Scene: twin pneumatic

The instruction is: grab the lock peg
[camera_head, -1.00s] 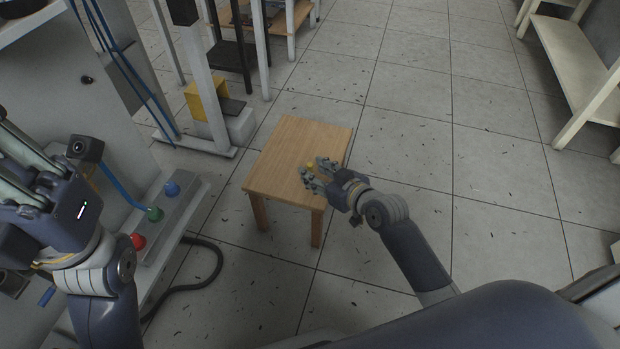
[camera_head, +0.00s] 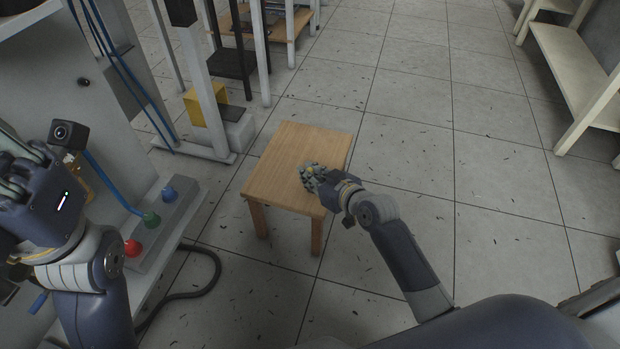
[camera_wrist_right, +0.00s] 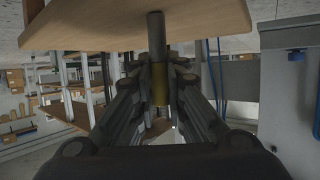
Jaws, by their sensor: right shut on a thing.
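The lock peg (camera_wrist_right: 157,42) is a dark grey shaft with a yellow band. In the right wrist view it stands between my fingers, one end at the wooden table top. In the head view only a small yellow bit of the peg (camera_head: 309,170) shows. My right gripper (camera_head: 310,176) is shut on the peg just above the near right part of the small wooden table (camera_head: 290,140); it also shows in the right wrist view (camera_wrist_right: 160,85). My left gripper (camera_head: 18,165) is at the left edge, away from the table; its fingertips are partly cut off.
A grey machine carries a control box with red (camera_head: 132,248), green (camera_head: 151,219) and blue (camera_head: 168,193) buttons, left of the table. A black hose (camera_head: 205,265) lies on the floor. White shelving (camera_head: 570,65) stands at the far right. The floor right of the table is clear.

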